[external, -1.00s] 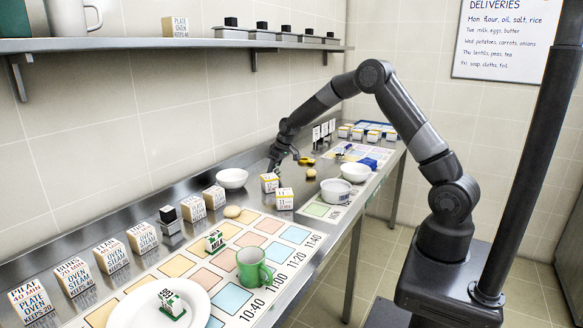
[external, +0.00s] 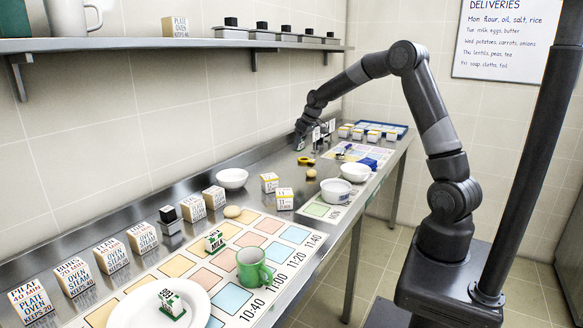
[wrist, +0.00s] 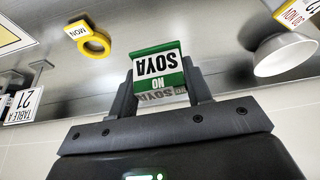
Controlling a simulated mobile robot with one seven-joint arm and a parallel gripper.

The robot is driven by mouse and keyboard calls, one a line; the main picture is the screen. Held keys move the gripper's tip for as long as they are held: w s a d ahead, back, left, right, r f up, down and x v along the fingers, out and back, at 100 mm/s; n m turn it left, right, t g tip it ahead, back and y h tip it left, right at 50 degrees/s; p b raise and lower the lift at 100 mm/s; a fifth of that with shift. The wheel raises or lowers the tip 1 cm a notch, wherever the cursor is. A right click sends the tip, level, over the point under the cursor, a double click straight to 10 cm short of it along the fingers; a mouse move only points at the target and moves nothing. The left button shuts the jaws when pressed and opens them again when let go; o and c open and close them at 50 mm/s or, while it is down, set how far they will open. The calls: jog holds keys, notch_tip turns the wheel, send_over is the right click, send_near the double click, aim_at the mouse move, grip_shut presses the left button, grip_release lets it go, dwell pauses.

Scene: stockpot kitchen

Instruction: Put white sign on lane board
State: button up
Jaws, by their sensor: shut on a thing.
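My gripper (wrist: 160,88) is shut on a green-edged sign (wrist: 156,66) with a white face reading NO SOYA, upside down in the wrist view. In the external view my gripper (external: 299,146) is low over the far part of the counter, by the wall; the held sign is hard to make out there. White upright signs (external: 324,131) stand just right of it, and a TABLE 21 sign (wrist: 24,105) shows at left in the wrist view. A large board of coloured squares with times (external: 262,232) lies in front; another coloured board (external: 350,152) lies farther back. I cannot tell which is the lane board.
A yellow ring (wrist: 95,42) with a tag lies on the steel counter near my gripper. White bowls (external: 232,178) (external: 355,172), a tub (external: 336,190) and small labelled blocks (external: 285,199) stand between. A green mug (external: 252,268) and plate (external: 160,308) are at the front.

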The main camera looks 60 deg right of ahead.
jog(key=s+d+m+g+h, duration=0.15)
jog(key=s+d+m, duration=0.35)
jog(key=s+d, duration=0.9)
jog(key=s+d+m+h, duration=0.2)
jog(key=s+d+m, duration=0.5)
jog(key=d, duration=1)
jog(key=s+d+m+g, duration=0.1)
jog(key=s+d, duration=0.3)
jog(key=s, duration=0.4)
jog(key=s+d+m, duration=0.1)
jog(key=s+d, duration=0.2)
jog(key=s, duration=0.4)
send_over(376, 157)
jog(key=a, duration=0.1)
jog(key=shift+h, duration=0.45)
jog(key=f, duration=0.6)
jog(key=shift+s+a+f, duration=0.1)
jog(key=shift+s+f, duration=0.2)
jog(key=shift+s, duration=0.05)
jog(key=shift+f, duration=2.05)
jog(key=o, duration=1)
jog(key=shift+f, duration=0.1)
